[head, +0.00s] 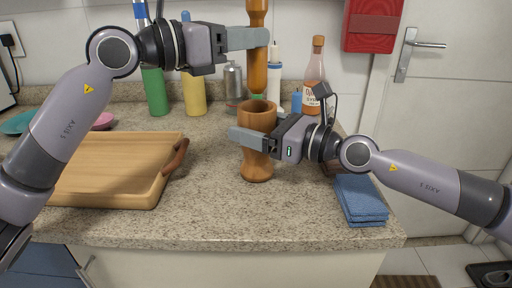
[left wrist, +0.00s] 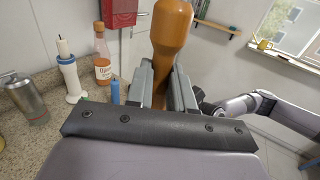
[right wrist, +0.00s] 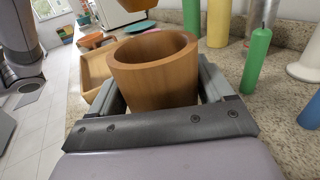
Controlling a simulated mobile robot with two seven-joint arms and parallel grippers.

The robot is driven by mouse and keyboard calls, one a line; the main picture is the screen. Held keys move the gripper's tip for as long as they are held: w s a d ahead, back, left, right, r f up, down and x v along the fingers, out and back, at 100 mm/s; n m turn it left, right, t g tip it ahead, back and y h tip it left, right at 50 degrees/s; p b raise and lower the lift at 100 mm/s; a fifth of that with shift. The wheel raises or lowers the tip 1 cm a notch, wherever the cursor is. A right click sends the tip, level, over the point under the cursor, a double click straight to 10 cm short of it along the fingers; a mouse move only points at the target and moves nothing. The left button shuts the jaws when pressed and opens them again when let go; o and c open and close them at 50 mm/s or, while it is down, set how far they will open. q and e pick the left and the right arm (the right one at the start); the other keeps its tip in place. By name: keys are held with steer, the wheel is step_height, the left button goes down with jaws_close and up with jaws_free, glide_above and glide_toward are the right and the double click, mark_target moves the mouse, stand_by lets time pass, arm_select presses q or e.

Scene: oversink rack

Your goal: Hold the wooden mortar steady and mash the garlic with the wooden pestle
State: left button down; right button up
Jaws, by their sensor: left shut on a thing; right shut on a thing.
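The wooden mortar (head: 258,170) stands upright on the counter. My right gripper (head: 252,138) is shut on its side, and the mortar's round rim shows between the fingers in the right wrist view (right wrist: 155,70). My left gripper (head: 258,38) is shut on the wooden pestle (head: 257,75), which is upright above the mortar's mouth. The pestle also shows between the fingers in the left wrist view (left wrist: 170,35). The pestle's lower end appears just above the rim or slightly over it. The garlic is not visible; the mortar's inside is hidden.
A wooden tray (head: 110,195) with a dark handle lies to the left. A folded blue cloth (head: 360,200) lies by the right front edge. Green (head: 155,95) and yellow (head: 193,95) bottles, a metal dispenser (head: 233,82) and a sauce bottle (head: 314,75) stand behind. The front counter is clear.

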steer(key=o, duration=1.1)
